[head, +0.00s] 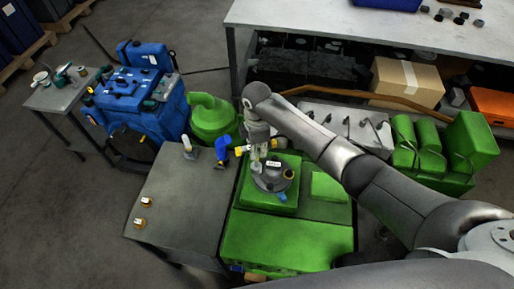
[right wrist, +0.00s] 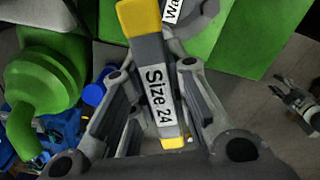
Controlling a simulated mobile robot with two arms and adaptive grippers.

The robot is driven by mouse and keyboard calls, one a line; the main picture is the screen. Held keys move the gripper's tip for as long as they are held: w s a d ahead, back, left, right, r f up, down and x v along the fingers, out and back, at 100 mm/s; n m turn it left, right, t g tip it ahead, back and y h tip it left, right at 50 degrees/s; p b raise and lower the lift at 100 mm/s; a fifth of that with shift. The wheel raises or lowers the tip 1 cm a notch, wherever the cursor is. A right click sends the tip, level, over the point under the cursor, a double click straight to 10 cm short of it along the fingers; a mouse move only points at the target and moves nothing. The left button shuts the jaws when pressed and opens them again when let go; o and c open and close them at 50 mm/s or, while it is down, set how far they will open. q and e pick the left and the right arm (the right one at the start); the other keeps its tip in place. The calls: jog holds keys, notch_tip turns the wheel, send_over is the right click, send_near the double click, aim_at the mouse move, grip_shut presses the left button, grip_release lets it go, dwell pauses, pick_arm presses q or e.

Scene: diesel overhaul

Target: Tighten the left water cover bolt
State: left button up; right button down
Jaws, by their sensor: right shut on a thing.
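My right gripper (head: 258,163) is shut on a grey tool with yellow ends (right wrist: 157,85), labelled "Size 24". In the head view the tool's yellow ends show on both sides of the fingers. The gripper is beside and apparently above the dark round cover (head: 268,184) on the green engine (head: 275,245). The cover carries a white label, partly readable as "Wa" in the right wrist view (right wrist: 172,10). The cover's left side is partly hidden, and I cannot make out a bolt there. What looks like my left gripper (right wrist: 296,101) shows small at the right wrist view's edge.
A grey table (head: 175,220) left of the engine holds two small brass parts (head: 146,201), a pale-topped item (head: 188,147) and a blue tool (head: 221,150). A green rounded housing (head: 212,118) stands behind. A blue engine (head: 150,95) is further left. A workbench (head: 330,20) is at the back.

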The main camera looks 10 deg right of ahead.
jog(key=shift+r, duration=0.15)
jog(key=shift+r, duration=1.65)
jog(key=shift+r, duration=3)
